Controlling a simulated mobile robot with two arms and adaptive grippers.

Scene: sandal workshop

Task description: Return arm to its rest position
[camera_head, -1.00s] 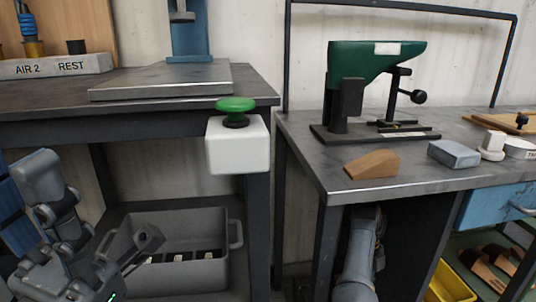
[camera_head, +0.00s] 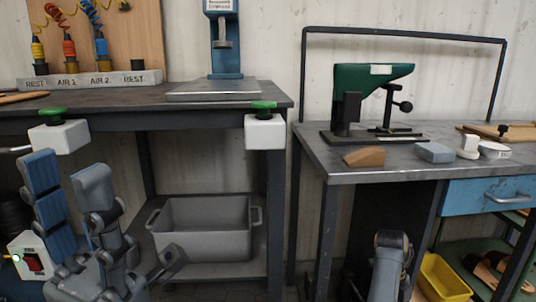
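My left gripper (camera_head: 132,218) is at the lower left, in front of the left bench and its lower shelf. Its jointed blue-grey fingers are spread well apart, with nothing seen between them. One finger stands upright and another points right, in front of the grey crate (camera_head: 205,230). A rounded blue-grey part of my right arm (camera_head: 390,265) rises at the bottom, in front of the right bench's dark underside. I cannot make out its fingers.
The left bench (camera_head: 130,100) has white boxes with green buttons (camera_head: 264,125) on its front edge. The right bench (camera_head: 335,160) carries a green-topped machine (camera_head: 370,80), a brown wedge (camera_head: 364,157) and a grey block (camera_head: 435,153). A yellow bin (camera_head: 445,280) sits below.

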